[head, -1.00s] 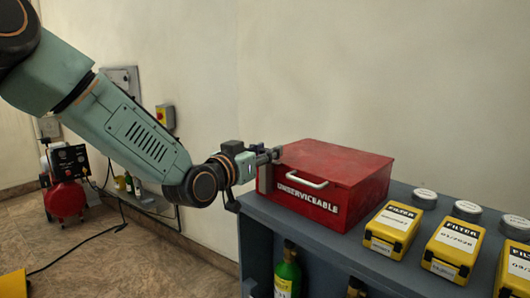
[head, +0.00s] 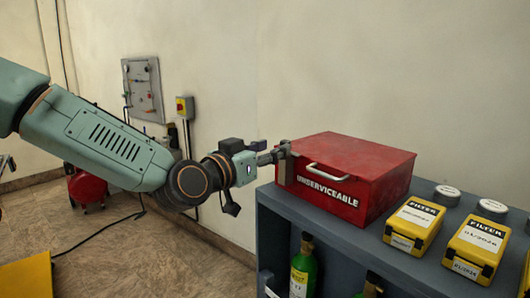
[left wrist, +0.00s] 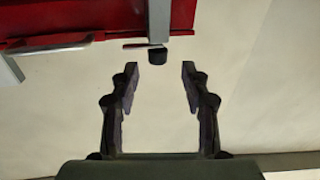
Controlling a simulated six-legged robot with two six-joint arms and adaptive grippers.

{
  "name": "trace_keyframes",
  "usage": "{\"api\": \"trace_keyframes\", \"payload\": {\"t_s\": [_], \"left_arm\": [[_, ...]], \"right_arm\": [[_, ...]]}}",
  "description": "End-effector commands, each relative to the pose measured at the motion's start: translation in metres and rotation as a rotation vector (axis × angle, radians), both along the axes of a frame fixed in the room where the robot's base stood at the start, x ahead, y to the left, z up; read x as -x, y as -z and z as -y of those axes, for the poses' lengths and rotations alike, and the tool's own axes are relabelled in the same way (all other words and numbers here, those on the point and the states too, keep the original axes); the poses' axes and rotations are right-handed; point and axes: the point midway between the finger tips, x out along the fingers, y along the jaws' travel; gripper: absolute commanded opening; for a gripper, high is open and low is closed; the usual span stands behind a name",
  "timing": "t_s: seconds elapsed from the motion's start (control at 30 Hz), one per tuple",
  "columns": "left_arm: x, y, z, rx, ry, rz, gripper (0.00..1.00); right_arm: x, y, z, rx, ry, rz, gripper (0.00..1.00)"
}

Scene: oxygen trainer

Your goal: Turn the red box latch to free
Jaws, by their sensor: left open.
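The red box (head: 350,170), lettered UNSERVICEABLE with a pale front handle (head: 327,171), sits lid shut on the grey-blue shelf unit. Its latch (head: 285,171) is a grey upright piece at the box's left end, partly hidden by my gripper. In the left wrist view the latch shows as a grey bar (left wrist: 159,20) with a dark tip (left wrist: 158,55) against the red box (left wrist: 90,20). My left gripper (head: 273,157) is beside the latch. In the wrist view its open fingers (left wrist: 160,72) are empty, with the dark tip just beyond and between them. My right gripper is out of view.
Yellow filter boxes (head: 413,225) and round pale tins (head: 447,195) stand right of the red box on the shelf unit (head: 310,218). A green bottle (head: 303,265) stands below. A wall panel (head: 143,88) and switch box (head: 185,107) are behind my arm.

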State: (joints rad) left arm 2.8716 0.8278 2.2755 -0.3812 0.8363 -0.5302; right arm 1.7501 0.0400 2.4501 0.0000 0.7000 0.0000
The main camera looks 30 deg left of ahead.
Motion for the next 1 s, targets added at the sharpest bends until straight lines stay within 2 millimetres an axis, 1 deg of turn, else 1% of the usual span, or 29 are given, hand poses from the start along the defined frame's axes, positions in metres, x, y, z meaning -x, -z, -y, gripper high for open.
{"api": "trace_keyframes", "payload": {"t_s": [0.1,0.3,1.0], "left_arm": [[0.008,0.000,-0.001,0.006,0.000,0.000,0.47],[0.016,0.000,0.000,0.003,0.005,0.002,0.47],[0.017,0.000,0.000,0.000,0.006,0.000,0.47]], "right_arm": [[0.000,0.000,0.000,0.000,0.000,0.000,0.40],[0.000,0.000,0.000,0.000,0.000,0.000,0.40],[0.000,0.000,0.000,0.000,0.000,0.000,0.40]]}}
